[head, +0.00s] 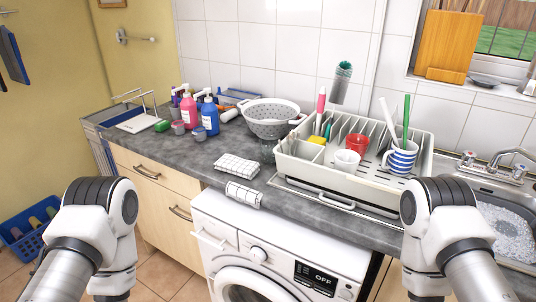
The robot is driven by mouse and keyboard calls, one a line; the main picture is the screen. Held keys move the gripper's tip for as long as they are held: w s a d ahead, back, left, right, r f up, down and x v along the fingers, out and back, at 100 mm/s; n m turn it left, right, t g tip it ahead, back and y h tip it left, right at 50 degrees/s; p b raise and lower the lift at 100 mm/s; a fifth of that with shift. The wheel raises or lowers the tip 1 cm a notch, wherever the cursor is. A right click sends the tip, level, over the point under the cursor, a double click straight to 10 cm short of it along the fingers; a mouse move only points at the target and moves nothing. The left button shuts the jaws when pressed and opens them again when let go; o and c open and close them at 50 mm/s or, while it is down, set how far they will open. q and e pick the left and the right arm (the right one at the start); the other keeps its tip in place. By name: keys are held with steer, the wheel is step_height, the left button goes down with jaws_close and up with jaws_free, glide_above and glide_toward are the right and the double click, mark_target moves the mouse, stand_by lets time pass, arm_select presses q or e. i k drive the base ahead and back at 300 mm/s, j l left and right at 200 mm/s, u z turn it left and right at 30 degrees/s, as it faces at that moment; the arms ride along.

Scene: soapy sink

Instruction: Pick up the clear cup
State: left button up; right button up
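A faint see-through shape, which looks like the clear cup (267,151), stands on the grey worktop just left of the dish rack, in front of the colander. Its outline is hard to make out against the dark surface. My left arm is at the lower left and my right arm at the lower right, both in front of the worktop. Neither gripper shows; both are hidden below the arm links or out of the picture.
The dish rack (300,172) holds a red cup (357,144), a white cup (346,163) and a striped mug (400,158). A colander (272,127), checked cloths (237,164) and several bottles stand left. The soapy sink (506,237) is right; a washing machine (262,255) is below.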

mark_target(266, 143)
steer(key=z, duration=0.35)
steer(key=i+j+z, duration=0.1)
steer(key=j+z, duration=0.65)
steer(key=z, duration=0.25)
steer(key=j+z, duration=0.5)
